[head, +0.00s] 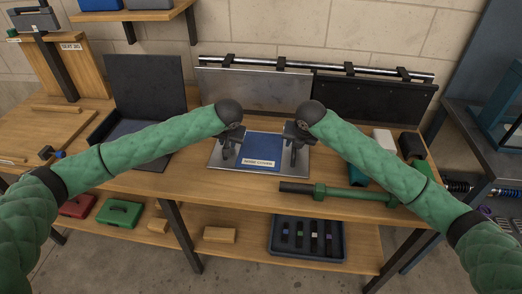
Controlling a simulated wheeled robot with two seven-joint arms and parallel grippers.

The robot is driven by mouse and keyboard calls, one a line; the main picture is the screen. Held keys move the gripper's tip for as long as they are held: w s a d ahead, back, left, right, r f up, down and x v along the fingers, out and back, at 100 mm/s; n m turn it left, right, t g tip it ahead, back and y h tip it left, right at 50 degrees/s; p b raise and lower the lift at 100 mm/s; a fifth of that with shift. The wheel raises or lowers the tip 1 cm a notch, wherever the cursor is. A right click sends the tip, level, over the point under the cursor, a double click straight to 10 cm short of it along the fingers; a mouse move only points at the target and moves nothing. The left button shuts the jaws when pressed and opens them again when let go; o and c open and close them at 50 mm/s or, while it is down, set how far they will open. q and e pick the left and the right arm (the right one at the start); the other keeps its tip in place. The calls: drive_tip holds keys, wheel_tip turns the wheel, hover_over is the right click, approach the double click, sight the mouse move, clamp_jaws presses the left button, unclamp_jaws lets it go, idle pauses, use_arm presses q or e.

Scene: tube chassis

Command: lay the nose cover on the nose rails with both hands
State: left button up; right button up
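A flat silver plate (218,161) with a blue middle (262,148) lies on the wooden bench, with a label reading NOSE COVER (258,162) at its front. I cannot tell whether the plate is the cover itself or a rest for it. My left gripper (227,152) points down over the plate's left side, and my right gripper (294,156) over its right side. The fingers are small and dark, so their opening and any contact are unclear. I cannot make out anything as the nose rails.
Grey (250,90) and black panels (368,103) stand behind under a metal tube (330,67). An open black case (145,90) is at left. A green-and-black bar (335,192) lies along the front right. White (384,140) and dark blocks (411,146) sit at right.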

use_arm(q)
clamp_jaws()
use_arm(e)
clamp_jaws()
use_arm(q)
drive_tip(key=shift+r, duration=0.15)
use_arm(e)
drive_tip(key=shift+r, duration=0.2)
